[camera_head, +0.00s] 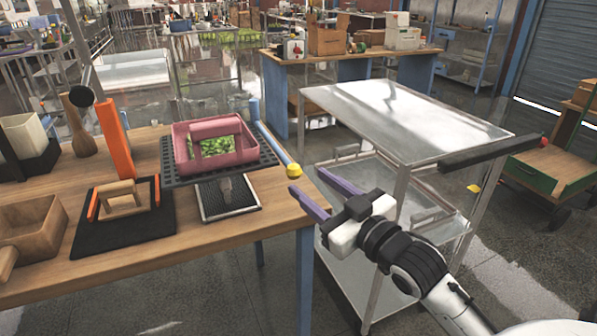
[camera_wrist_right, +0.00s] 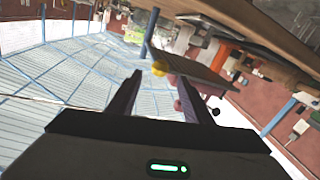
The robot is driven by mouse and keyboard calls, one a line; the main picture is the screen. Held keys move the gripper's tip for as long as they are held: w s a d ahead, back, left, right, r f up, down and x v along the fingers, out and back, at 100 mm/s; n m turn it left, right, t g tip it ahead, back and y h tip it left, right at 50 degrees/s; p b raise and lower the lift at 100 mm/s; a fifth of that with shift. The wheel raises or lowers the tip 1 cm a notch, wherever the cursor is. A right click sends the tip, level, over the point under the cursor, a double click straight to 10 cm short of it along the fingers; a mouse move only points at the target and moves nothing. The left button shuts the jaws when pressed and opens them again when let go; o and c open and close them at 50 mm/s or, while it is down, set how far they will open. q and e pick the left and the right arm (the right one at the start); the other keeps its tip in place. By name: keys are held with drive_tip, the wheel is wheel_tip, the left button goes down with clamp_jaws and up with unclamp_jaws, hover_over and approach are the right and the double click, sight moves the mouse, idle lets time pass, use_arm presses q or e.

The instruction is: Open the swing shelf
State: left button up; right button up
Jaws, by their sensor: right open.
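No part is labelled as the swing shelf. A dark perforated plate (camera_head: 268,157) carrying a pink basket (camera_head: 214,150) sits at the right side of the wooden table. A blue bar (camera_head: 272,143) with a yellow knob (camera_head: 294,170) runs along the plate's right edge. My right gripper (camera_head: 306,179) is open and empty just off the table's right edge, its fingertips close to the knob. In the right wrist view, the knob (camera_wrist_right: 159,67) appears between the fingertips of the gripper (camera_wrist_right: 156,76); I cannot tell whether they touch. My left gripper is not in view.
A metal cart (camera_head: 400,115) stands right of the table, beside my right arm. A small black mesh tray (camera_head: 236,208) lies in front of the plate. An orange upright (camera_head: 116,140) and a black mat (camera_head: 120,240) are farther left. Floor shows between table and cart.

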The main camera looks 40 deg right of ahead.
sight(298, 174)
drive_tip(key=shift+w+d, duration=0.1)
drive_tip(key=shift+w, duration=2.7)
clamp_jaws()
